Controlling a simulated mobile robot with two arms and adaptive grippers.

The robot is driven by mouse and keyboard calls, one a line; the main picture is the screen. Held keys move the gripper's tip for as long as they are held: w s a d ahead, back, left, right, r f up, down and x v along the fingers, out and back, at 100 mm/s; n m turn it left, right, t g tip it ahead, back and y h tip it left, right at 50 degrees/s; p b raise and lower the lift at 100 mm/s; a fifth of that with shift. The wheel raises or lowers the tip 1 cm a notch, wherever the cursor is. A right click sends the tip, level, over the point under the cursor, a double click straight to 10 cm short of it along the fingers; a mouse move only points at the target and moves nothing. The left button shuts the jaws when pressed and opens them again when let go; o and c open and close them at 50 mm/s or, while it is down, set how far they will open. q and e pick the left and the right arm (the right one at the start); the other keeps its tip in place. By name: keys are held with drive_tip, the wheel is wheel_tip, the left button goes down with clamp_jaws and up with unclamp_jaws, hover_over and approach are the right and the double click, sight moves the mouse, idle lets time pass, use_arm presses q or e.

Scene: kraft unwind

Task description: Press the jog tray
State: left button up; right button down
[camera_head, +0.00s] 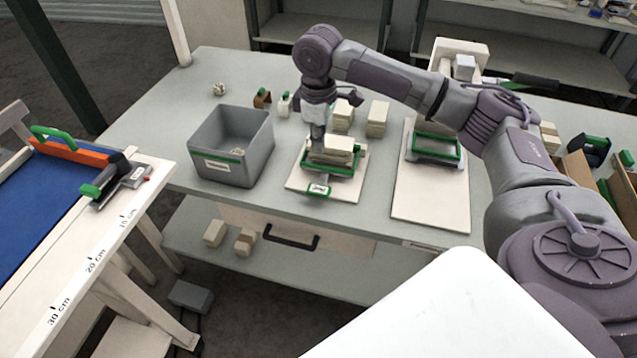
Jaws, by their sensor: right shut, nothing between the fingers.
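The tray that seems to be the jog tray (342,170) has a green rim and sits on a pale board on the grey table, near the middle of the view. A cream stack (336,148) lies in it, and a labelled green tab (319,189) sticks out at its front. My right gripper (317,143) is shut and empty, pointing down at the left part of the stack. I cannot tell whether its tips touch the stack or the tray. My arm hides little of the tray. My left gripper is not in view.
A grey bin (232,150) stands left of the tray. Cream blocks (377,118) stand behind it. A second pale board (432,200) with a green-framed fixture (434,148) is at the right. A blue-topped bench (40,205) is at the far left.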

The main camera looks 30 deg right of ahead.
drive_tip(key=p, duration=0.3)
approach(319, 191)
wheel_tip(319, 191, down, 8)
drive_tip(key=shift+r, duration=0.25)
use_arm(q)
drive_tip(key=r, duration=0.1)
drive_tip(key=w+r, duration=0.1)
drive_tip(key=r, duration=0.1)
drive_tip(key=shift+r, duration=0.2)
